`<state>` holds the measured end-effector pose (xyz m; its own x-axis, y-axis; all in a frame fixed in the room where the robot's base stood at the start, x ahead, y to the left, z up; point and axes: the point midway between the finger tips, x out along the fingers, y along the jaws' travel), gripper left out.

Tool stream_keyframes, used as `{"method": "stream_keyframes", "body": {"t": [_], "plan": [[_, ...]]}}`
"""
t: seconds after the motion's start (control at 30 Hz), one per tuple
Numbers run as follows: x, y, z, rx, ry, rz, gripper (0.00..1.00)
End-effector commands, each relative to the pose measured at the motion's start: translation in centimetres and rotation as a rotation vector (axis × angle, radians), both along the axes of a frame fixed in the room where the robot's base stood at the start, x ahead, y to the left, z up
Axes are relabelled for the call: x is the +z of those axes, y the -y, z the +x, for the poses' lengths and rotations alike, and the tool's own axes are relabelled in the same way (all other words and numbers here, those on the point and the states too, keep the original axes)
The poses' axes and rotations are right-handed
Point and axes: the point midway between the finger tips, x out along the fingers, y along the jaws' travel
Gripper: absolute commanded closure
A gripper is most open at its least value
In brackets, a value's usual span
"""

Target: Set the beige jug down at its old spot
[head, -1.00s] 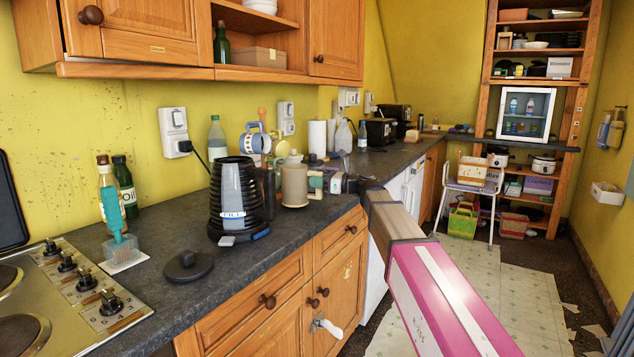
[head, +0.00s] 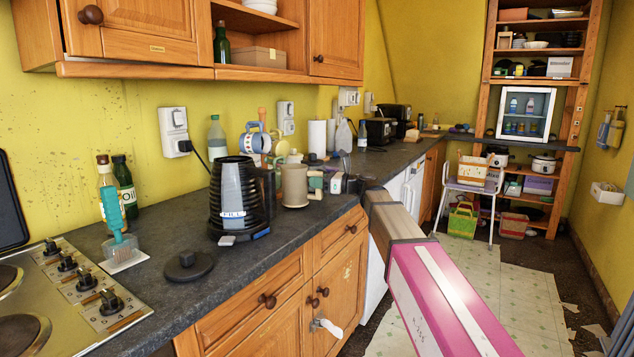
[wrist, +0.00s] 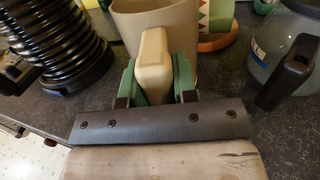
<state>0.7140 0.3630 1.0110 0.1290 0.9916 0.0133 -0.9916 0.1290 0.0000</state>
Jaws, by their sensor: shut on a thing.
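The beige jug (head: 294,186) is upright at the counter, just right of the black ribbed kettle, in the head view. Its base looks at or very near the worktop; I cannot tell whether it fully rests there. In the wrist view the jug's body (wrist: 185,22) is at the top, its handle (wrist: 153,62) towards me. My gripper (wrist: 156,82) has its green fingers closed on either side of that handle. In the head view my gripper (head: 317,184) is small, on the jug's right side.
The black ribbed kettle (head: 238,190) stands close on the jug's left. A grey translucent jug with a black handle (wrist: 290,65) stands to the right in the wrist view. A round black lid (head: 188,266) lies on the dark worktop (head: 165,225). The counter's front edge is close.

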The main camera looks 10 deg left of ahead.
Motion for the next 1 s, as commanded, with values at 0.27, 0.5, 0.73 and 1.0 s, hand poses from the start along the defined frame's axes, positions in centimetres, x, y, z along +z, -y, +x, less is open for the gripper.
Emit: {"method": "stream_keyframes", "body": {"t": [0.27,0.5,0.73,1.0], "plan": [[-0.24,0.00,0.00,0.000,0.000,0.002,1.00],[-0.47,0.00,0.00,0.000,-0.001,0.002,1.00],[-0.69,0.00,0.00,0.000,-0.001,0.002,1.00],[-0.95,0.00,0.00,0.000,-0.001,0.002,1.00]]}}
